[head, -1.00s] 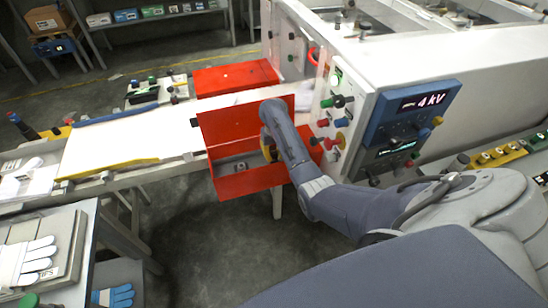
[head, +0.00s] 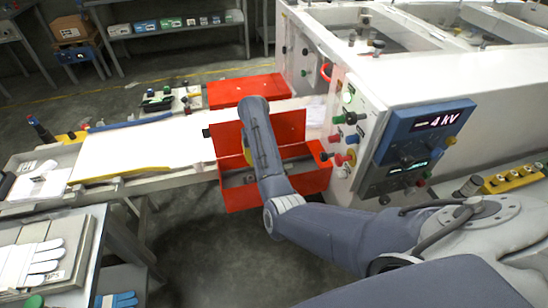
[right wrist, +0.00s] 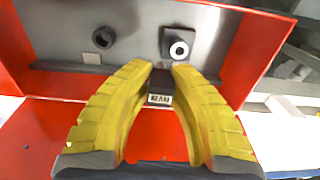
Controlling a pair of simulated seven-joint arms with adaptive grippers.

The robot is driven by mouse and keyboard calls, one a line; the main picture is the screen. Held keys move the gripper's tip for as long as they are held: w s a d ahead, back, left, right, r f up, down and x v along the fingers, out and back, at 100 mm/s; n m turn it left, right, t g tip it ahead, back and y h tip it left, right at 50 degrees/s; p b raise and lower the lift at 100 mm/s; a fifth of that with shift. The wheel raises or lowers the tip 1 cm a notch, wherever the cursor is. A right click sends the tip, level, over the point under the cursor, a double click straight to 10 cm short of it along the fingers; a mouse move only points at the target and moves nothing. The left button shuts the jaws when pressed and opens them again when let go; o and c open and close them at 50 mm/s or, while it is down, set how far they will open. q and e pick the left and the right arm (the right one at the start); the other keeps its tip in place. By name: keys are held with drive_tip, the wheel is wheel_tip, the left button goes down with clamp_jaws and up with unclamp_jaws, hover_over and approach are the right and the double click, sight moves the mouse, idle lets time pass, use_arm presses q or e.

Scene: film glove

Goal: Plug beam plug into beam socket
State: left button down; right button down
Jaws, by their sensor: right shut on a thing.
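In the right wrist view my right gripper (right wrist: 162,72) has yellow ribbed fingers shut on a dark beam plug (right wrist: 160,88) with a small "BEAM" label. The plug is in front of the grey inside wall of an open red box. On that wall are a dark round fitting (right wrist: 103,38) at left and a square dark block with a pale ring and dark hole (right wrist: 179,45) at right. I cannot tell which is the beam socket. The plug appears apart from both. In the head view my forearm hides the gripper and plug. My left gripper is not in view.
The red box (head: 240,197) with its upright red lid (head: 290,127) sits at the front of the conveyor table. Behind it is another red cover (head: 250,87). A white cabinet with a knobbed panel and "4 kV" display (head: 430,122) stands close at right.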

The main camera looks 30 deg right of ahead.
drive_tip(key=shift+w+a+r, duration=0.1)
drive_tip(key=shift+w+a, duration=0.1)
drive_tip(key=shift+a, duration=0.65)
drive_tip(key=shift+w+a+r, duration=0.1)
drive_tip(key=shift+w+a, duration=0.05)
drive_tip(key=shift+a, duration=0.65)
drive_tip(key=shift+f+n, duration=1.05)
drive_tip(key=shift+n, duration=0.5)
drive_tip(key=shift+f+n, duration=1.1)
drive_tip(key=shift+n, duration=0.5)
drive_tip(key=shift+f+n, duration=1.05)
drive_tip(key=shift+n, duration=0.5)
drive_tip(key=shift+f, duration=1.15)
drive_tip(key=c, duration=1.6)
unclamp_jaws()
drive_tip(key=shift+o, duration=0.6)
drive_tip(key=shift+r, duration=0.1)
